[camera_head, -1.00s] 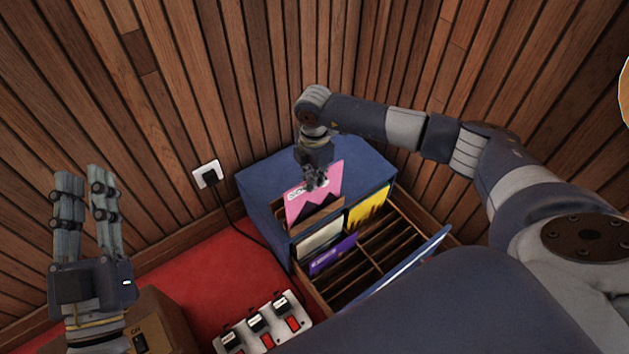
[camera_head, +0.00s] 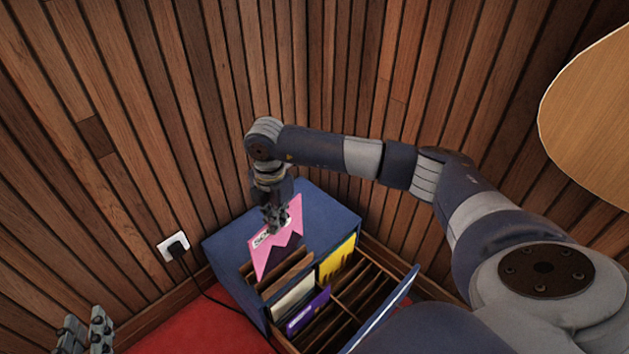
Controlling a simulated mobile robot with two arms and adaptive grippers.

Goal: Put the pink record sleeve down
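The pink record sleeve (camera_head: 277,254) has a dark zigzag pattern and a white label. It stands tilted at the back left of the open record drawer of a blue cabinet (camera_head: 325,213), its lower part hidden behind a brown divider. My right gripper (camera_head: 275,224) points down at the sleeve's top edge, and its fingers appear shut on it. My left gripper (camera_head: 84,330) is at the bottom left, partly cut off by the frame, with its fingers upright and a gap between them, empty.
The drawer also holds a purple sleeve (camera_head: 307,312), a cream sleeve (camera_head: 294,297) and a yellow sleeve (camera_head: 338,259). Several slots on the right are empty. Wood-panelled walls stand close behind. A wall socket (camera_head: 174,246) with a cable is at left. A round wooden shape (camera_head: 590,115) is at right.

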